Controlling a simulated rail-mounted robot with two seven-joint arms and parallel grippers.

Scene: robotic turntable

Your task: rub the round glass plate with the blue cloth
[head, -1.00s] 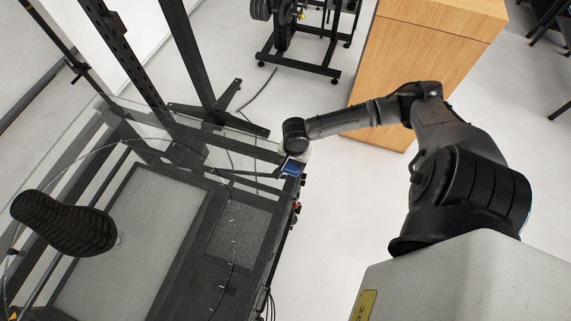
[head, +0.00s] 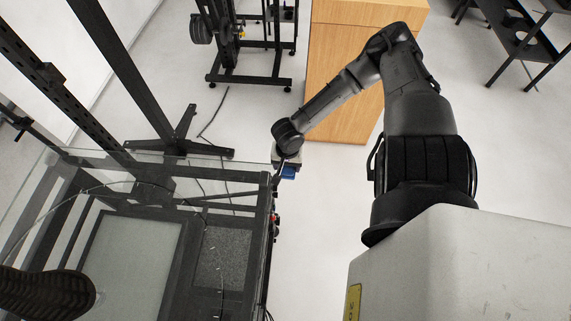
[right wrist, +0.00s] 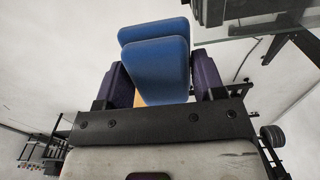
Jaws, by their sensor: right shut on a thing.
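My right gripper (head: 287,163) is shut on the blue cloth (head: 289,173), beside the right edge of a black-framed machine. In the right wrist view the cloth (right wrist: 165,70) is a thick folded blue pad between the purple fingers of the same gripper (right wrist: 158,82). A clear glass plate (head: 235,163) lies over the black frame; its full outline is hard to make out, so I cannot tell that it is round. The cloth is at the plate's right side; I cannot tell whether they touch. My left gripper is out of view; only a dark part of my left arm shows at lower left.
Black uprights (head: 115,75) rise from the far side of the machine. A wooden cabinet (head: 345,70) stands behind my right arm. A black stand (head: 250,50) with wheels is at the back. Pale floor is clear right of the machine.

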